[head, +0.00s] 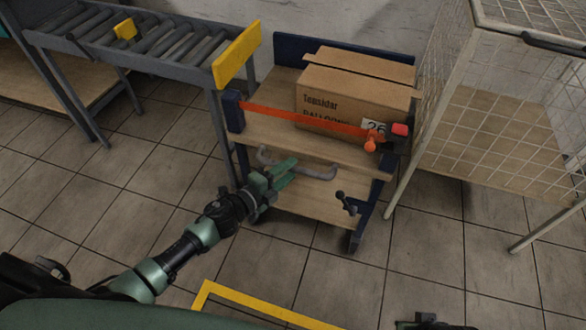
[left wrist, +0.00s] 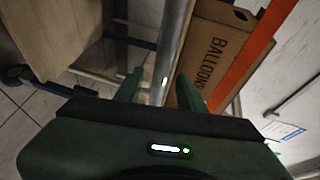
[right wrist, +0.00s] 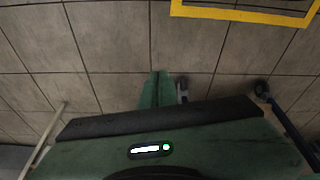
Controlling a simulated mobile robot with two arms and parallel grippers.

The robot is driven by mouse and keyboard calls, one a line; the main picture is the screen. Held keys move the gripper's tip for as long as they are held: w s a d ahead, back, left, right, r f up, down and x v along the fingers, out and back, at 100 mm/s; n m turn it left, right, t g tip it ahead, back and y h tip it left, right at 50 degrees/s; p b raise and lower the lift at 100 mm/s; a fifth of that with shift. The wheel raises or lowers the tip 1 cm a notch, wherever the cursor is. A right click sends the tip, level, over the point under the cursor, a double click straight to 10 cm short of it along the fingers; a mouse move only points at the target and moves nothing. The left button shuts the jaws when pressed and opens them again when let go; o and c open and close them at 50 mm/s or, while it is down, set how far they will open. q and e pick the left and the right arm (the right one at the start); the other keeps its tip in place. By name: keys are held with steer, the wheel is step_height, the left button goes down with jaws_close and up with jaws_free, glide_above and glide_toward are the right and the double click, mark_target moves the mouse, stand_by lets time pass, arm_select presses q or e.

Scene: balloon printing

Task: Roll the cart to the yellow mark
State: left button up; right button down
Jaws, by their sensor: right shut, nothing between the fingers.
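The cart (head: 262,128) has wooden shelves, blue ends and a grey bar handle (head: 322,174) facing me. Its brake lever or pedal (head: 345,203) shows low at the right. My left gripper (head: 285,175) is at the left part of the handle. In the left wrist view the handle (left wrist: 172,50) runs between the open fingers (left wrist: 160,90), with a gap on the left side. The yellow mark (head: 262,307) is a floor outline in front of the cart, and also shows in the right wrist view (right wrist: 240,15). My right gripper (right wrist: 158,88) is shut and empty above the floor.
A balloon carton (head: 340,92) rides on the cart behind an orange strap (head: 300,118). A roller conveyor (head: 150,42) stands close at the left. A wire cage (head: 490,120) stands close at the right. The tiled floor between cart and mark is clear.

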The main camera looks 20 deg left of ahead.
arm_select(q)
steer(key=shift+x, duration=1)
jaws_close()
steer(key=shift+f, duration=0.1)
stand_by(0.6)
